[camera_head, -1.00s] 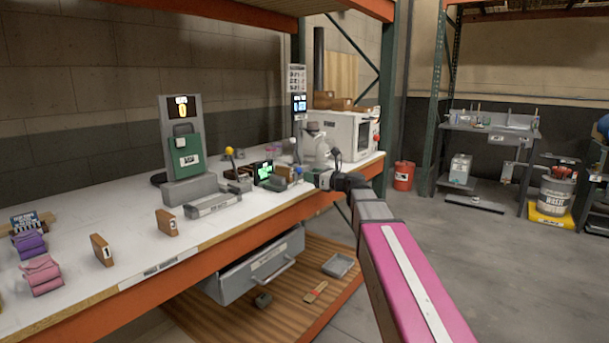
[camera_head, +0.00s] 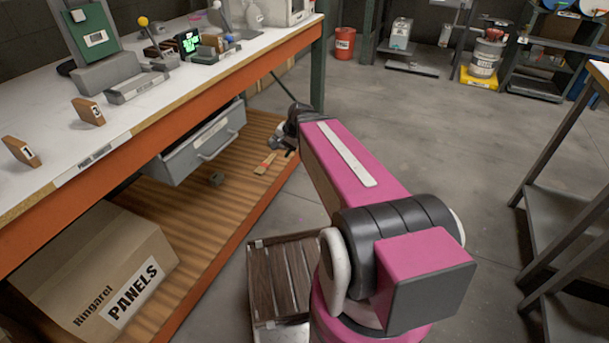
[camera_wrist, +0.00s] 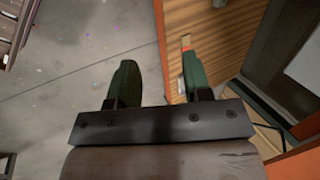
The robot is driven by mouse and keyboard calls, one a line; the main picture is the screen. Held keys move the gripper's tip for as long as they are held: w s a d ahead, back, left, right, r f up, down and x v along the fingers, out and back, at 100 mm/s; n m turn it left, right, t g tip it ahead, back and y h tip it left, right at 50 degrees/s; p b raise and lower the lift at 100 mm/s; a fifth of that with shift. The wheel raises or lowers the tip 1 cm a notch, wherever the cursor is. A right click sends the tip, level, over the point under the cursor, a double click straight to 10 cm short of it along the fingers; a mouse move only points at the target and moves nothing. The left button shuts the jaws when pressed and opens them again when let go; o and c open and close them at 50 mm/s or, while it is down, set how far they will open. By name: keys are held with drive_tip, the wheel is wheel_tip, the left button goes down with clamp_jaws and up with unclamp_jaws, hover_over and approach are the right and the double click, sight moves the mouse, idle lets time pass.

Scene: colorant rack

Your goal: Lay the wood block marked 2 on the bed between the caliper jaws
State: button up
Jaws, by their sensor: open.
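The wood block marked 2 (camera_head: 88,111) stands upright on the white bench top near its front edge, left of centre in the head view. A grey instrument with a lit green display (camera_head: 188,41) stands further back along the bench. I cannot make out caliper jaws or the bed between them clearly. My gripper (camera_wrist: 160,82) is open and empty in the wrist view, its two green fingers apart above floor and shelf. In the head view my gripper (camera_head: 284,146) is partly hidden behind my arm, low beside the bench and well away from the block.
A block marked 1 (camera_head: 21,151) stands left of block 2. A grey scale-like device (camera_head: 104,70) stands behind them. Below the bench are a grey drawer (camera_head: 195,146), a wooden shelf (camera_head: 226,205) and a cardboard box (camera_head: 95,262). Open floor lies to the right.

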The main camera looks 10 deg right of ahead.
drive_tip(key=s+d+f+n+g+h, duration=0.2)
drive_tip(key=s+d+f+n+h, duration=0.2)
drive_tip(key=s+d+f+n, duration=0.2)
drive_tip(key=s, duration=0.2)
drive_tip(key=shift+s+d+f+n+g, duration=0.2)
drive_tip(key=shift+s+f+n+g, duration=0.1)
drive_tip(key=shift+s, duration=0.05)
